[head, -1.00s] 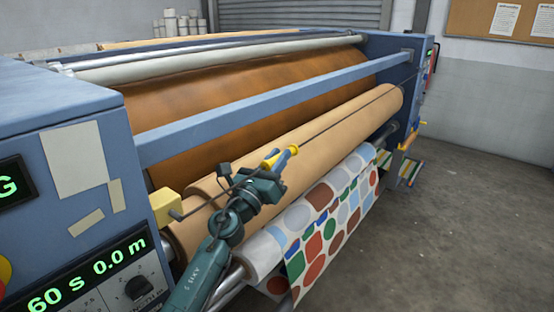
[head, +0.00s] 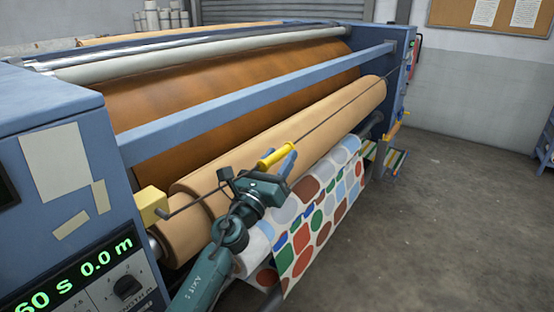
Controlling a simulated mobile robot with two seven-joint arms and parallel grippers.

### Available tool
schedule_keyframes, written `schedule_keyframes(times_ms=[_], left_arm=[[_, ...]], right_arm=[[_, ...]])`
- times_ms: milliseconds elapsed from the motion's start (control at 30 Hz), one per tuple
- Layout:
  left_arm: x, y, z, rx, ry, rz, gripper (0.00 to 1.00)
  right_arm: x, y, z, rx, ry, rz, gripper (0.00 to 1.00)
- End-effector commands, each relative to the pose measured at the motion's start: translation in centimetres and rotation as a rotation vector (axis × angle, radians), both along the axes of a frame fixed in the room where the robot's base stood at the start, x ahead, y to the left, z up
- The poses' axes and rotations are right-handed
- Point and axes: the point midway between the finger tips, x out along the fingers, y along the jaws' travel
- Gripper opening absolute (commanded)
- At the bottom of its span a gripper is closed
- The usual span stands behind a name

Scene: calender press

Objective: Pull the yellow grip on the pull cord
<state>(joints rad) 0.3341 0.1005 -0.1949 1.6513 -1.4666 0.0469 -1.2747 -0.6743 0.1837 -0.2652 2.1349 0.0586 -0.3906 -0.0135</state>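The yellow grip (head: 276,157) is a short cylinder on a thin dark pull cord (head: 335,115). The cord runs along the front of the beige roller, from near the yellow box at the left toward the far right end. My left gripper (head: 286,164) is at the grip, its blue fingers by the right, lower part of it. Most of the grip shows clear of the fingers. I cannot tell whether the fingers are closed around it or only beside it. My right gripper is not in view.
The beige roller (head: 300,150) lies just behind the cord. Patterned fabric (head: 320,205) hangs below my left gripper. A blue bar (head: 250,105) crosses above. A yellow box (head: 151,205) sticks out at the left by the control panel (head: 85,275). The floor (head: 440,220) at right is clear.

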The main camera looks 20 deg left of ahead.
Motion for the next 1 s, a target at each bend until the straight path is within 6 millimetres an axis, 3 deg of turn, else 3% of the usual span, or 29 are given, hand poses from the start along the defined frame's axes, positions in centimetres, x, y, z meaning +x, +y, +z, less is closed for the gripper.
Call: schedule_keyframes(times_ms=[333,800,1000], left_arm=[[-1.1,0.2,-0.7,0.000,0.001,-0.003,0.41],[-9.8,2.6,-4.4,-0.001,0.002,-0.003,0.41],[-11.5,3.2,-5.0,-0.001,0.001,-0.001,0.41]], right_arm=[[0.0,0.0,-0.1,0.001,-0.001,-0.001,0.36],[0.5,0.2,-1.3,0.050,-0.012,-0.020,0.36],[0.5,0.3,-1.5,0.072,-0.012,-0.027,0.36]])
